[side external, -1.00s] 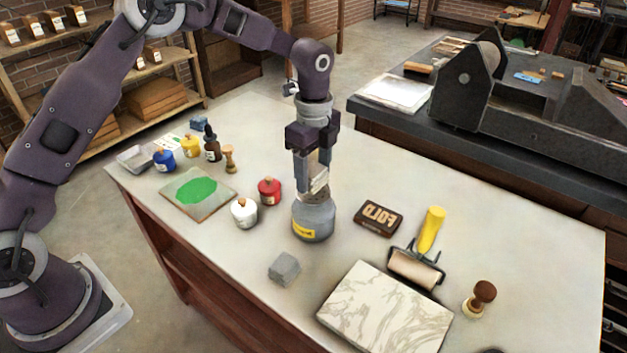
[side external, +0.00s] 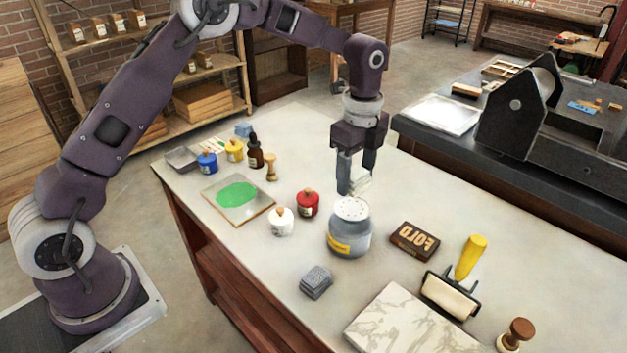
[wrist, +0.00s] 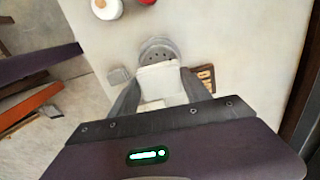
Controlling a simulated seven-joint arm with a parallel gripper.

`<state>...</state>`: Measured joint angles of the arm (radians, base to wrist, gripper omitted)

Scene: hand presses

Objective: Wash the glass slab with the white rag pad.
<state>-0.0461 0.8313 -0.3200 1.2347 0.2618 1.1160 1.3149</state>
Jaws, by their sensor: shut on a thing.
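The glass slab (side external: 246,216) lies flat on the table, left of centre in the side view, with a patch of green ink (side external: 237,195) on it. My gripper (side external: 355,184) is shut on the white rag pad (side external: 361,181), which also shows between the fingers in the wrist view (wrist: 161,79). The gripper points down, with the pad a little above a grey can (side external: 350,236) that has a perforated top and a yellow label. It is right of the slab and apart from it. The fingers partly hide the pad.
A white jar (side external: 282,222) and a red jar (side external: 307,203) stand between slab and can. Blue and yellow jars, a dropper bottle (side external: 255,152) and a wooden stamp stand behind the slab. A FOLD block (side external: 415,239), yellow-handled roller (side external: 470,258) and marble slab (side external: 405,325) are right.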

